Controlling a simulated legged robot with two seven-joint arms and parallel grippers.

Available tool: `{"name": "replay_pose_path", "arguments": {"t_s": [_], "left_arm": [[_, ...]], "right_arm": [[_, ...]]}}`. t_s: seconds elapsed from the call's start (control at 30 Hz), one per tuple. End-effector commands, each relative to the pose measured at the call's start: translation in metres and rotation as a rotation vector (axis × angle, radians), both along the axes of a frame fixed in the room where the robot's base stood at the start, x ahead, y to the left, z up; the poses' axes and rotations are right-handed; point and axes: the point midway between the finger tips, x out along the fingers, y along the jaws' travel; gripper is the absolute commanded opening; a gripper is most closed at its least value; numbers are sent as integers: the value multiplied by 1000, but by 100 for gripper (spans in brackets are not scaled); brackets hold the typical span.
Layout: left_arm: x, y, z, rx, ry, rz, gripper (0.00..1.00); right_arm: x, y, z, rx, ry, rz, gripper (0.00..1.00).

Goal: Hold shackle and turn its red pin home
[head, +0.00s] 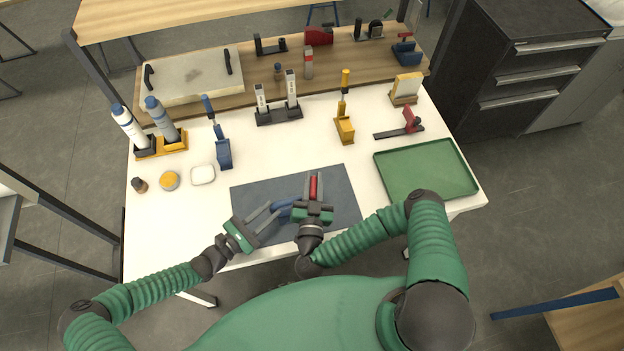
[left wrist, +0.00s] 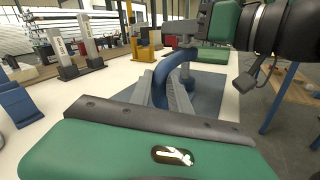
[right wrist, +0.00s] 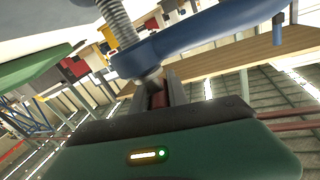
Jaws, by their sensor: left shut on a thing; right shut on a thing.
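The blue shackle (head: 285,205) is above the dark mat, its bow between the fingers of my left gripper (head: 274,211). The left wrist view shows the curved blue shackle (left wrist: 168,70) clamped there. My right gripper (head: 313,185) is shut on the red pin, seen between its fingers in the right wrist view (right wrist: 158,98). The pin's grey threaded shank (right wrist: 118,20) shows beyond the near blue eye of the shackle (right wrist: 135,60). Whether the thread enters the far eye is out of view.
The dark mat (head: 250,195) lies on the white table under both grippers. A green tray (head: 425,168) is to the right. A yellow-handled tool stand (head: 344,128), a grey block holder (head: 280,115) and a blue stand (head: 224,152) stand behind. White table around the mat is mostly clear.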

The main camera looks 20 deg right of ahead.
Motion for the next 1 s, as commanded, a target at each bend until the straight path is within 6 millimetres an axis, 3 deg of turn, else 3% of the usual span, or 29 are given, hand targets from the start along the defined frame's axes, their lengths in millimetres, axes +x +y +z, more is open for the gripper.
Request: {"name": "replay_pose_path", "arguments": {"t_s": [0.4,0.43,0.57,0.87,1.0], "left_arm": [[-2,-1,-1,1,1,-5,0],[-2,-1,-1,1,1,-5,0],[-2,-1,-1,1,1,-4,0],[-2,-1,-1,0,2,-4,0],[-2,-1,-1,0,2,-3,0]], "right_arm": [[0,0,1,1,-1,-7,0],[0,0,1,1,-1,-7,22],[0,0,1,0,-1,-7,39],[0,-1,1,0,0,-8,41],[0,-1,14,2,1,-9,41]]}}
